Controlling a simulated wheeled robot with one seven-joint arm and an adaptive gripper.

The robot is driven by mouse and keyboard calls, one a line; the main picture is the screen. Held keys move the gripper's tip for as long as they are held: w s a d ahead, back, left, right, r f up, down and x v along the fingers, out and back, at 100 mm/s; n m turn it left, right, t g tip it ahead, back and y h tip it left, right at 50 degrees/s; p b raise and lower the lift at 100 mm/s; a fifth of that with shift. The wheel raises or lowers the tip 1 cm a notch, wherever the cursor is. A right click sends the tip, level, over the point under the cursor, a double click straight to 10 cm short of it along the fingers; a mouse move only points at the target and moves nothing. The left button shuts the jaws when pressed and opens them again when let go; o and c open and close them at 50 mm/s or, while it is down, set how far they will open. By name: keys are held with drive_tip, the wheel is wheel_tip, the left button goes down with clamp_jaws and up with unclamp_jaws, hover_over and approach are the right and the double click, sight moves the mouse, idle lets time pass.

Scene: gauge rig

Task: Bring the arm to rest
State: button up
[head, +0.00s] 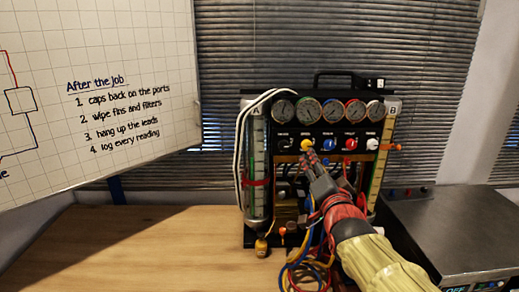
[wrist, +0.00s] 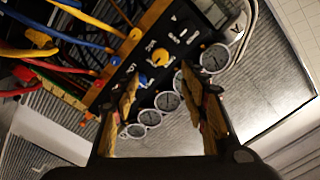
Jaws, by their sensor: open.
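My gripper (head: 308,160) is in front of the gauge rig (head: 320,140), close to its row of knobs, just below the yellow knob (head: 307,145). In the wrist view my gripper (wrist: 168,95) has its two fingers spread apart, with nothing held between them. The yellow knob (wrist: 160,57) shows ahead of the fingers there, and several round gauges (wrist: 167,101) show between them. I cannot tell from these views whether a finger touches the knob. My arm comes in from the lower right of the head view and hides part of the rig's lower front.
Blue, red and yellow hoses (head: 308,270) hang at the rig's front and spread on the wooden bench (head: 150,245). A metal box (head: 455,230) stands at right. A whiteboard (head: 100,90) hangs at left. The bench's left part is clear.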

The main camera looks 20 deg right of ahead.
drive_tip(key=s+a+f+n+g+y, duration=0.1)
drive_tip(key=s+f+n+g, duration=0.25)
drive_tip(key=f, duration=0.35)
drive_tip(key=s+a+f+n+g+y, duration=0.1)
drive_tip(key=s+f+n+g, duration=0.2)
drive_tip(key=f, duration=0.5)
drive_tip(key=s+a+n+g+y+p, duration=0.1)
drive_tip(key=s+a+n+g, duration=0.1)
drive_tip(key=s+a, duration=0.5)
drive_tip(key=s+a+f+n+g+y+p, duration=0.1)
drive_tip(key=s+a+n+g+y+p, duration=0.1)
drive_tip(key=s+a, duration=0.5)
drive_tip(key=s+n+g, duration=0.1)
drive_tip(key=s+n, duration=0.1)
drive_tip(key=s, duration=0.3)
drive_tip(key=shift+s+f, duration=0.15)
drive_tip(key=shift+s, duration=0.25)
drive_tip(key=shift+c, duration=0.7)
